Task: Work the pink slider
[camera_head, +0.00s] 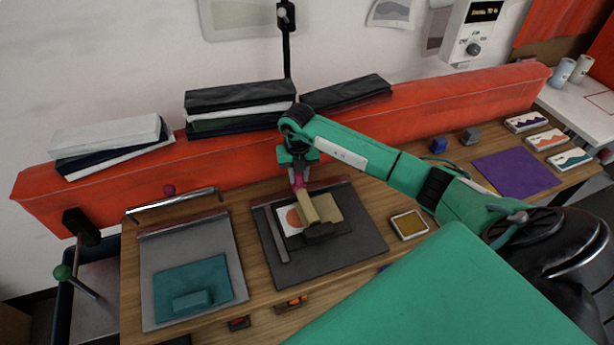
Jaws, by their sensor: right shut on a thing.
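The pink slider (299,181) is a small pink piece at the top of the dark grey board (371,246), largely covered by my right gripper. My right gripper (298,172) comes down over it from above and is shut on it. A beige block (307,209) stands just below the pink piece, with a black block (320,231) at its lower end. A picture card with an orange shape (292,217) lies partly under them on the board. My left gripper is not in view.
A grey tray (150,291) with a teal sheet and block lies left. A purple sheet (515,172) and small cards (546,140) lie farther right. A red ledge (232,154) with stacked books runs behind.

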